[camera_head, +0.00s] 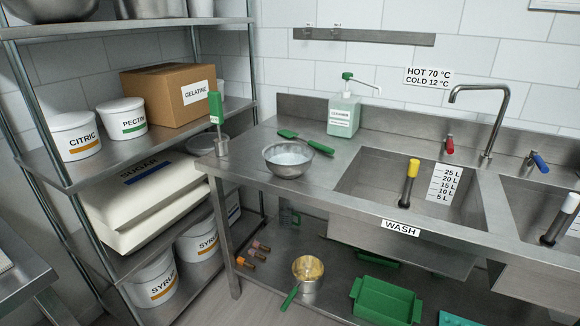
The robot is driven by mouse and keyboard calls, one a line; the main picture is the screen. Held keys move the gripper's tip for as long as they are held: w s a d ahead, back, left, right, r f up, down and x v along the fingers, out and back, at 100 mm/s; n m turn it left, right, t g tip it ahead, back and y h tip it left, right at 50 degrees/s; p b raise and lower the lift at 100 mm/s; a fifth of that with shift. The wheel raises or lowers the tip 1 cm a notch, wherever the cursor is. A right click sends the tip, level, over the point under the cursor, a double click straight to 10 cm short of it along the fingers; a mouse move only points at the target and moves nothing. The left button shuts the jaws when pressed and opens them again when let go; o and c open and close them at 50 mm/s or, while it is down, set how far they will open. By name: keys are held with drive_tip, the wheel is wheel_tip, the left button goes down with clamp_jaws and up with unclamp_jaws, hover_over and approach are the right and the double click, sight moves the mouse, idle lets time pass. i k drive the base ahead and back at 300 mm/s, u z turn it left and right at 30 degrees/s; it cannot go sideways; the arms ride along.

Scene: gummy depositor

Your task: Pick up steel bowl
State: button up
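A steel bowl (289,168) stands upright on the steel counter (250,189), left of the wash sink. Something pale, whitish or bluish, shows inside it. A green-handled tool (318,147) lies just right of it, near or against its rim; I cannot tell if they touch. My gripper is not in view.
A dispenser bottle (343,115) stands behind the bowl. The sink basin (386,198) opens to its right, with a yellow-topped plug (411,176). A shelving rack with tubs and a gelatine box (172,97) stands left. Bare counter lies in front of the bowl.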

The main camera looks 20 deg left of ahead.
sight(288, 161)
drive_tip(key=k, duration=0.45)
drive_tip(key=u, duration=0.5)
drive_tip(key=i, duration=1.35)
drive_tip(key=u, duration=0.3)
